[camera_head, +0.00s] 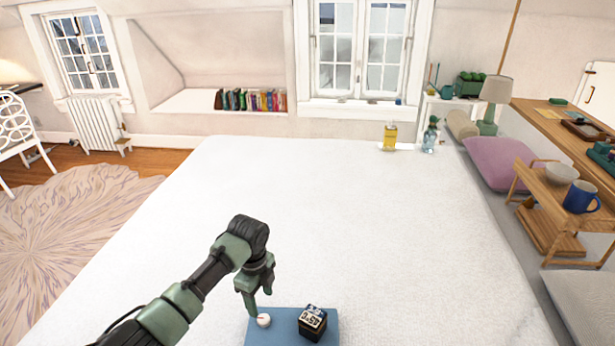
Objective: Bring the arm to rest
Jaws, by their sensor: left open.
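My left arm comes in from the lower left over the white bed-like surface (230,200). Its gripper (252,305) points down just above the left part of a blue mat (285,337). It is open. A small white round thing (264,320) sits on the mat close beside the fingertips; whether they touch it I cannot tell. A dark box with white lettering (312,322) stands on the mat to the right, apart from the gripper. The bottom edge of the picture cuts off the mat. My right gripper is not in view.
The middle of the white surface is clear. A yellow bottle (390,136) and a clear bottle with a green top (430,136) stand at its far edge. On the right are a pink cushion (500,160) and a wooden stand with a bowl (561,172) and a blue mug (581,197).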

